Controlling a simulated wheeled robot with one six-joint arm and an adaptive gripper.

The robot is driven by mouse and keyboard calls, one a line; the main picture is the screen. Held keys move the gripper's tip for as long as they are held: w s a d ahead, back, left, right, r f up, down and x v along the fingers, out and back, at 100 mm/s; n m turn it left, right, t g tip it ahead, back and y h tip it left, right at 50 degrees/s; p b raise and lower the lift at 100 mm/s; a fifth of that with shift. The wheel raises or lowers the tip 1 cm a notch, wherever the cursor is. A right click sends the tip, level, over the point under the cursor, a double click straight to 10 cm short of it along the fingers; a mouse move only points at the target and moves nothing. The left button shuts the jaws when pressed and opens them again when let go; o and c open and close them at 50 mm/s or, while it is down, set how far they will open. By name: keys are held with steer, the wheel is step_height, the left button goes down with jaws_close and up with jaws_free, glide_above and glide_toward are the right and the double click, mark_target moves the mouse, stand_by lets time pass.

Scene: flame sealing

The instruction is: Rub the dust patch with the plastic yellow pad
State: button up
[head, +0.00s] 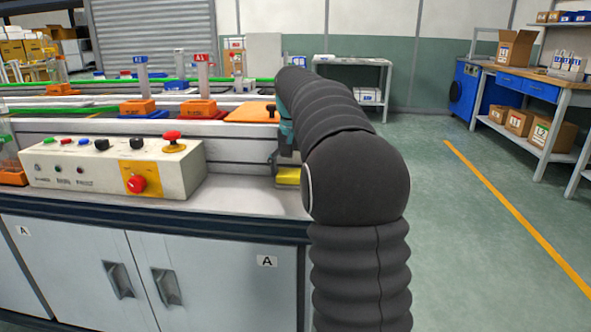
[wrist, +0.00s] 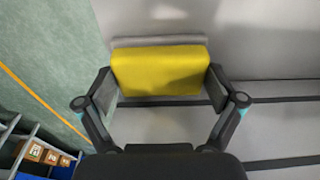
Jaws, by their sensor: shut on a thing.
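The yellow pad (wrist: 160,68) is held between the two fingers of my gripper (wrist: 160,84) in the wrist view. A grey strip shows along the pad's far edge. In the head view the yellow pad (head: 288,176) shows just left of my dark arm, low over the right end of the bench top (head: 236,192). My arm hides most of the gripper there. Whether the pad touches the surface, I cannot tell. I cannot make out the dust patch clearly in either view.
A control box (head: 112,168) with buttons and a red emergency stop stands on the bench to the left. Behind is a conveyor line with an orange plate (head: 252,113). The floor (head: 470,225) to the right is open, with a workbench (head: 545,85) beyond.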

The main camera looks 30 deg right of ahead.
mark_target(293, 192)
steer(key=shift+s+a+f+b, duration=0.25)
steer(key=shift+s+a+b, duration=0.45)
steer(key=shift+s, duration=0.4)
steer(key=shift+s+a, duration=0.4)
steer(key=shift+s, duration=0.15)
steer(key=shift+c, duration=0.9)
step_height(293, 192, up, 6)
steer(key=p, duration=0.5)
steer(key=shift+r, duration=0.1)
step_height(293, 192, up, 3)
steer(key=shift+f, duration=0.1)
